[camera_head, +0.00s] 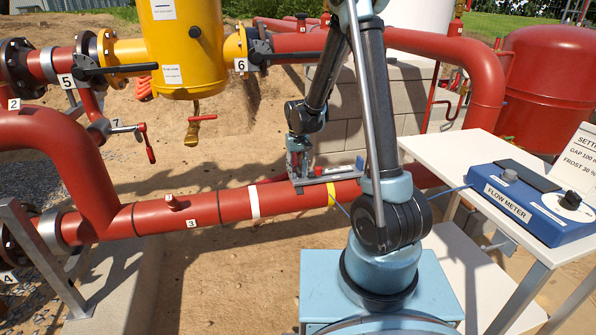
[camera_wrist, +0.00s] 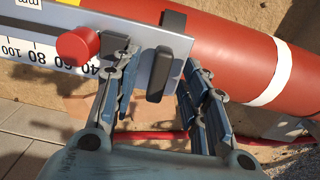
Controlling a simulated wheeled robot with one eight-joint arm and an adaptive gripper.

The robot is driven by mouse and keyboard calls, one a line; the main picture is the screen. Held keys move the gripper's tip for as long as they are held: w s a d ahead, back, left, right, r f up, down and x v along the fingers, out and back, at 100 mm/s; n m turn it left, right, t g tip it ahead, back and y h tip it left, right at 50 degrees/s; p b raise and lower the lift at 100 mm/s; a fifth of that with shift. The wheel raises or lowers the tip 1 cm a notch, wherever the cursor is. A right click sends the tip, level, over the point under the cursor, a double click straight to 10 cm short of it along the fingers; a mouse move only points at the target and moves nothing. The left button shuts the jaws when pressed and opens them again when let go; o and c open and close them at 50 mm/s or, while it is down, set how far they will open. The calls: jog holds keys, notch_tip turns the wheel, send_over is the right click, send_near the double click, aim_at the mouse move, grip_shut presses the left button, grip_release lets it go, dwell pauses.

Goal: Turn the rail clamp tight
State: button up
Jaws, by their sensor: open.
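A metal rail (camera_head: 338,176) lies along the top of the red pipe. In the wrist view the rail (camera_wrist: 20,45) carries a millimetre scale, and a round red knob (camera_wrist: 78,45), which looks like the rail clamp, stands on it. My gripper (camera_head: 298,172) is at the rail, above the pipe. In the wrist view my gripper (camera_wrist: 158,62) is open, with its fingers either side of a dark upright block (camera_wrist: 161,75) at the rail's end. The red knob is left of the left finger. I cannot tell whether the fingers touch the block.
The red pipe (camera_head: 206,207) has a white band (camera_head: 253,202) and a yellow band (camera_head: 331,194). A white table (camera_head: 450,160) with a blue flow meter (camera_head: 535,208) stands at the right. A yellow vessel (camera_head: 185,50) stands behind the pipe. Sandy ground lies around.

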aim_at(298, 169)
jog(key=shift+o, duration=0.8)
jog(key=shift+r, duration=0.15)
jog(key=shift+r, duration=3.4)
jog(key=shift+w, duration=0.1)
